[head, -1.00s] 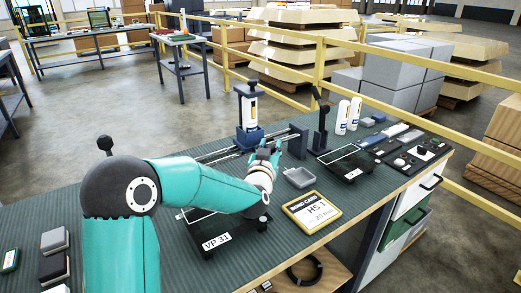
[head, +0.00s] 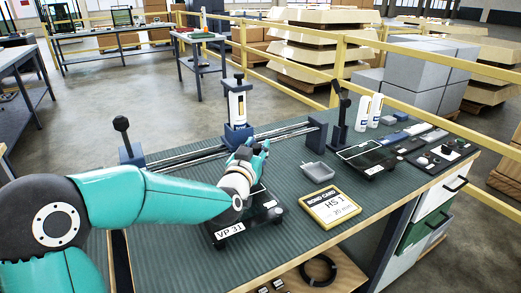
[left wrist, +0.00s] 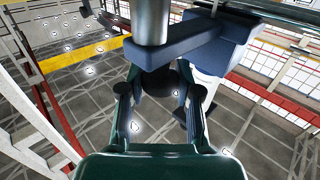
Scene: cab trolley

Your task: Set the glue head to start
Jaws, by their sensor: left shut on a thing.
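The glue head (head: 237,107) is a dark blue carriage with an upright white cartridge, standing on the twin-bar rail (head: 188,156). It sits between the left end block (head: 131,154) and the right end block (head: 316,136), roughly midway. My left gripper (head: 250,150) is at the front of the glue head, shut on its dark knob. In the left wrist view, the dark round knob (left wrist: 160,80) is between the fingers, below a blue arm and a grey cylinder. The gripper partly hides the carriage front. My right gripper is not in view.
A black fixture labelled VP 31 (head: 266,222) lies under my left forearm. A yellow-framed bond card (head: 330,207) and a grey tray (head: 317,172) lie right of it. A second fixture (head: 367,158) and white bottles (head: 368,110) stand farther right. A black-knobbed post (head: 121,125) rises at the rail's left end.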

